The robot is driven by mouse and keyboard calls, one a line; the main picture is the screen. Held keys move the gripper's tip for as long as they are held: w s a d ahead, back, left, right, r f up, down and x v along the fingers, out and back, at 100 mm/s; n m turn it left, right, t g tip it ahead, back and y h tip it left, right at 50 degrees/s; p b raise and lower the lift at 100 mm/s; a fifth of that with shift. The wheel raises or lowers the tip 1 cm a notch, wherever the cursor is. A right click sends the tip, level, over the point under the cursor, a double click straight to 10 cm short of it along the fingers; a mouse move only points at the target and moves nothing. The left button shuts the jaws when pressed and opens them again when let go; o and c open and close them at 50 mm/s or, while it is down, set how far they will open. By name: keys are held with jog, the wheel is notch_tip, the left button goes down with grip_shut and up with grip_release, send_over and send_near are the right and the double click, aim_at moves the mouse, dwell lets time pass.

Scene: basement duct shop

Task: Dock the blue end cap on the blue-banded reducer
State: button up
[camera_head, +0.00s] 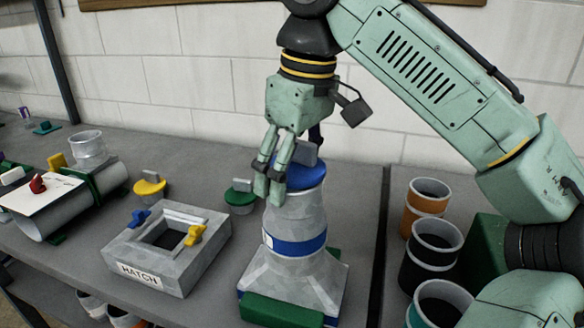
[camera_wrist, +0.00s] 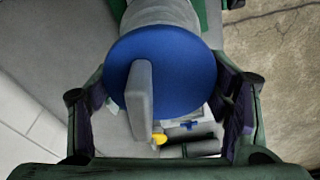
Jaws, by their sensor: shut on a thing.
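The blue end cap (camera_head: 311,177) is a blue disc with an upright grey tab, at the top of the blue-banded reducer (camera_head: 291,217). It also shows in the wrist view (camera_wrist: 186,75), with the disc between my two fingers. My gripper (camera_head: 270,188) reaches down from above and is shut on the blue end cap; its fingers cover part of the cap in the head view. The reducer is grey metal with a blue band and stands upright. The cap covers its top opening; I cannot tell whether it is fully seated.
A grey hatch box (camera_head: 132,270) with blue and yellow latches stands to the left. A yellow cap (camera_head: 150,188) and a green cap (camera_head: 240,197) lie behind it. A green block (camera_head: 281,311) is in front of the reducer. Several banded sleeves (camera_head: 432,242) stand to the right.

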aim_at(302, 169)
jog(key=shift+f, duration=0.3)
jog(key=o, duration=0.9)
jog(key=r+p, duration=0.2)
jog(key=r, duration=0.1)
jog(key=shift+s+d+r+p, duration=0.1)
jog(key=shift+d+p, duration=0.1)
jog(key=shift+p, duration=0.2)
jog(key=shift+s+d+r, duration=0.15)
jog(key=shift+r, duration=1.1)
jog(key=shift+s+d+r, duration=0.1)
jog(key=shift+d+r, duration=0.1)
jog(key=shift+r, duration=1.1)
jog(key=shift+s+d+r, duration=0.15)
jog(key=shift+r, duration=1.1)
jog(key=shift+f, duration=0.1)
